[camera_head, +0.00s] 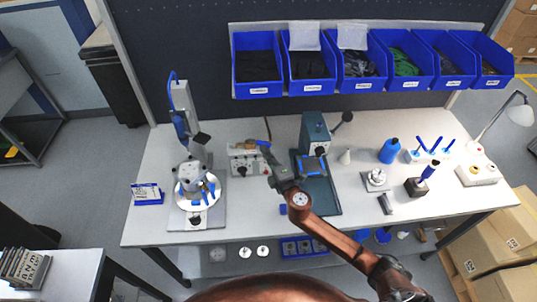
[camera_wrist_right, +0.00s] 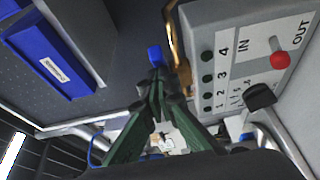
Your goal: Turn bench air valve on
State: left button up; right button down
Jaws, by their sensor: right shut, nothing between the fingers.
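The bench air valve shows as a small blue lever (camera_head: 263,143) beside the grey panel box (camera_head: 240,163) in the middle of the bench. In the right wrist view, a blue handle end (camera_wrist_right: 155,56) sits just beyond my fingertips, next to a brass pipe (camera_wrist_right: 176,50). The grey panel (camera_wrist_right: 232,60) there has numbered ports, IN and OUT marks and a red knob (camera_wrist_right: 280,61). My right gripper (camera_head: 269,155) is shut and empty, close to the lever; its fingers (camera_wrist_right: 157,88) also show in the wrist view. Whether they touch the handle I cannot tell. The valve body is largely hidden.
A tall fixture (camera_head: 181,100) stands left. Blue bins (camera_head: 257,90) hang behind. Bare bench (camera_head: 150,165) lies at the far left.

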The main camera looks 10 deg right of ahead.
jog(key=shift+w+d+n+y+b, duration=0.3)
jog(key=shift+w+d+y+b, duration=0.15)
jog(key=shift+w+d, duration=0.9)
jog(key=shift+d, duration=0.15)
jog(key=shift+s, duration=0.1)
jog(key=shift+s+a, duration=0.2)
jog(key=shift+s, duration=0.15)
send_near(270, 146)
jog(key=s+d, duration=0.1)
jog(key=d, duration=0.2)
jog(key=shift+s+d+f, duration=0.1)
jog(key=shift+s+f, duration=0.1)
